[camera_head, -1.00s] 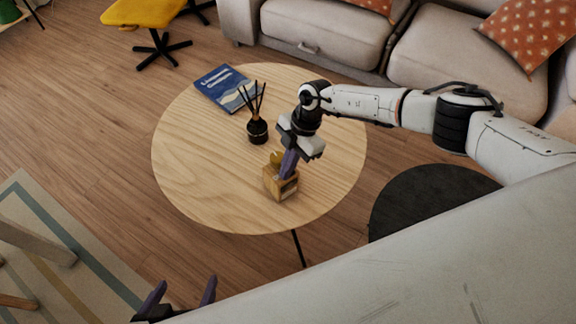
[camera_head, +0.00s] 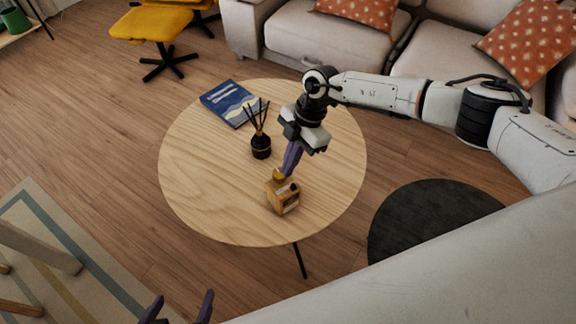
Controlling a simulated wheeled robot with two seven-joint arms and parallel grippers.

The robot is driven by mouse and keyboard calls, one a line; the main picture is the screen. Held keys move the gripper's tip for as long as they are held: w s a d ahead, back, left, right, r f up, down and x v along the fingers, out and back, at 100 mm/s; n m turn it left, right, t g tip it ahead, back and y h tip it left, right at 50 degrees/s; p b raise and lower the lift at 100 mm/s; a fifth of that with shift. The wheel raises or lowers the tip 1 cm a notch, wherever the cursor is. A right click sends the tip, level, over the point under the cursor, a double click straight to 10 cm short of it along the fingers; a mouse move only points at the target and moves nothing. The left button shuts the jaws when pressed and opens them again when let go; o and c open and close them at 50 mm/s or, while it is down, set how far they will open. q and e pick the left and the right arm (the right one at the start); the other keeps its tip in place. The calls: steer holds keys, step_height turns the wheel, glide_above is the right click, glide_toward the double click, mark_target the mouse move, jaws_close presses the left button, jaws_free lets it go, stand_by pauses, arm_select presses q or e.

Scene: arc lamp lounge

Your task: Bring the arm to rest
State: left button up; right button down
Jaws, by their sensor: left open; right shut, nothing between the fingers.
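My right gripper (camera_head: 288,172) is shut and empty. It points down over the round wooden table, its fingertips just above and behind a small wooden block-like object (camera_head: 286,199) with a dark spot on its top. A small yellow thing (camera_head: 278,174) shows beside the fingertips, partly hidden by them. I cannot tell whether the fingertips touch it. My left gripper (camera_head: 180,306) is open at the bottom edge.
The round table (camera_head: 205,200) also carries a black reed diffuser (camera_head: 261,147) and a blue book (camera_head: 233,103). A dark round pouf or rug (camera_head: 430,215) lies right of the table. A pale sofa (camera_head: 310,38) stands behind, a yellow chair (camera_head: 150,24) at back left.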

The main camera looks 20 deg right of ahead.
steer(key=shift+a, duration=0.1)
steer(key=s+a+r+y, duration=0.1)
steer(key=s+a+y, duration=0.2)
steer(key=a, duration=0.4)
steer(key=s+a+r+n+y, duration=0.1)
steer(key=s+a+y, duration=0.2)
steer(key=a, duration=0.4)
steer(key=s+a+r+y, duration=0.1)
steer(key=s+a+y, duration=0.15)
steer(key=a, duration=0.35)
steer(key=w+a+r+m+t+y, duration=0.1)
steer(key=a+r+m+t+y, duration=0.3)
steer(key=a+r+m+t, duration=0.25)
steer(key=s+d+f+m+t+h, duration=0.1)
steer(key=d+f+m+t+h, duration=0.35)
steer(key=d, duration=0.35)
steer(key=d+f+m+t+h, duration=0.3)
steer(key=d+m+h, duration=0.25)
steer(key=d, duration=0.25)
steer(key=s+d+f+m+g+h, duration=0.3)
steer(key=s+d+f+g, duration=0.1)
steer(key=s+d+f, duration=0.6)
steer(key=s, duration=0.3)
steer(key=shift+s, duration=0.15)
